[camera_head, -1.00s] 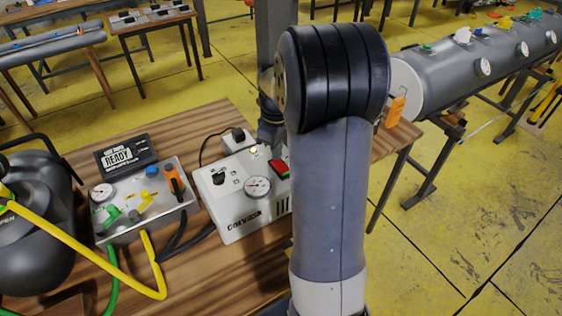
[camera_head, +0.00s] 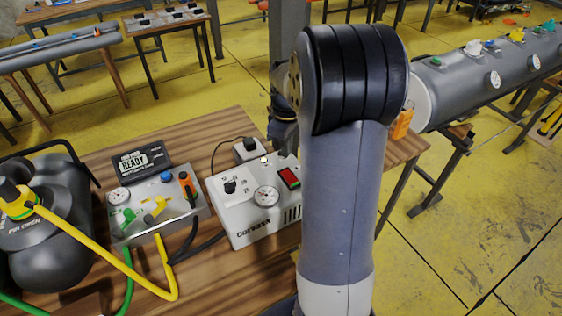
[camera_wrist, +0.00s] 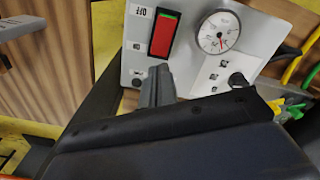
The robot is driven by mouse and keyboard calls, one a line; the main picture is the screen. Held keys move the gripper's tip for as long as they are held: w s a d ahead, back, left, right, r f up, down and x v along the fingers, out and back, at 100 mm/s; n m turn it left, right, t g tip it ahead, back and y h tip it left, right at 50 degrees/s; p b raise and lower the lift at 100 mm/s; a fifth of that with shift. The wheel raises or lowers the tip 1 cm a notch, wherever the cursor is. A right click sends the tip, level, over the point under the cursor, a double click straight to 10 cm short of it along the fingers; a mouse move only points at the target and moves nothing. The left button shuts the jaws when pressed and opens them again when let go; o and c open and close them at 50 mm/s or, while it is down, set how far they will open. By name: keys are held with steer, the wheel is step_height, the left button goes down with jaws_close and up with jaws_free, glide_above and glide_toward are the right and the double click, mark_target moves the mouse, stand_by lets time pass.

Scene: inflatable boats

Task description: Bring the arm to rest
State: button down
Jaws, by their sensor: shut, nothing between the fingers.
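My gripper (camera_wrist: 155,87) shows in the wrist view as closed grey fingers with nothing between them. They are in front of the white control box (camera_wrist: 190,50), just beside its red rocker switch (camera_wrist: 163,36). The gap between fingertips and box is hard to judge. In the camera_head view my arm bends over at the middle and covers the box's right end. The box (camera_head: 235,215) stands on the wooden table, with its gauge (camera_head: 266,196) and red switch (camera_head: 289,178) visible. The dark end of my arm shows partly above the switch.
A grey valve box (camera_head: 150,215) with gauge, hoses and a READY display (camera_head: 141,160) stands to the left. A dark pump (camera_head: 45,240) is at the far left. A small orange container (camera_head: 402,121) is by my arm. A long grey tube (camera_head: 470,85) lies at the upper right.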

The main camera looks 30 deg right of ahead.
mark_target(286, 173)
steer(key=shift+f, duration=0.1)
step_height(286, 173, down, 7)
steer(key=b, duration=0.6)
steer(key=shift+r, duration=0.2)
steer(key=s+a+r+p, duration=0.2)
steer(key=r+p, duration=0.3)
steer(key=r, duration=0.3)
steer(key=shift+s+a+r+p, duration=0.25)
steer(key=shift+s+p, duration=0.1)
steer(key=shift+s, duration=0.15)
stand_by(1.2)
